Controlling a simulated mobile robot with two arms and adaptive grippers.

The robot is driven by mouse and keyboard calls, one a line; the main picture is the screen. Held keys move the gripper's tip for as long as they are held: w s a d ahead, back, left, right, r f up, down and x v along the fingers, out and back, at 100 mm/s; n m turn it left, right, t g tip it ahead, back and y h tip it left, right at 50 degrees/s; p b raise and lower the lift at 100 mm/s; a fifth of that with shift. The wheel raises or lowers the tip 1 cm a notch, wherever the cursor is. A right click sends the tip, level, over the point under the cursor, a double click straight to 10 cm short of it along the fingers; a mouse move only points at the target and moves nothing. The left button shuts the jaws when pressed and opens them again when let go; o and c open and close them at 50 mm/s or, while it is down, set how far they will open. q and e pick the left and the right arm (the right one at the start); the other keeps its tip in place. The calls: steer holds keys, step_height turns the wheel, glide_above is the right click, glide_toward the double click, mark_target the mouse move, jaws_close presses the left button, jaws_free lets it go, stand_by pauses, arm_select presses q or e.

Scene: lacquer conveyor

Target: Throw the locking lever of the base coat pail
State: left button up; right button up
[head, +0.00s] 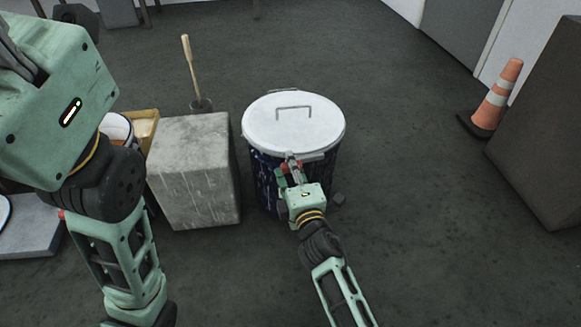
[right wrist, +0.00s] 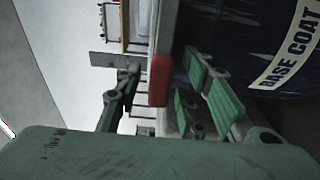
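The base coat pail (head: 263,172) is dark with a white lid (head: 270,125) and a wire handle on top. It stands upright on the floor, and its "BASE COAT" label (right wrist: 285,55) shows in the right wrist view. The locking lever's red end (right wrist: 160,80) lies between the fingers of my right gripper (right wrist: 165,98). These fingers are apart, with the green pads on either side of the red end. In the head view my right gripper (head: 290,175) is at the pail's front rim and hides part of the lever. My left gripper is not in view.
A grey concrete block (head: 195,175) stands close to the pail's left. Behind it are a wooden-handled tool (head: 191,70) in a dark pot and a yellowish box (head: 146,127). An orange cone (head: 497,95) and a dark cabinet (head: 545,130) are at the right. The floor between is clear.

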steer(key=s+d, duration=0.2)
steer(key=s, duration=0.9)
steer(key=shift+s+d, duration=0.15)
steer(key=shift+s, duration=0.25)
steer(key=shift+c, duration=0.4)
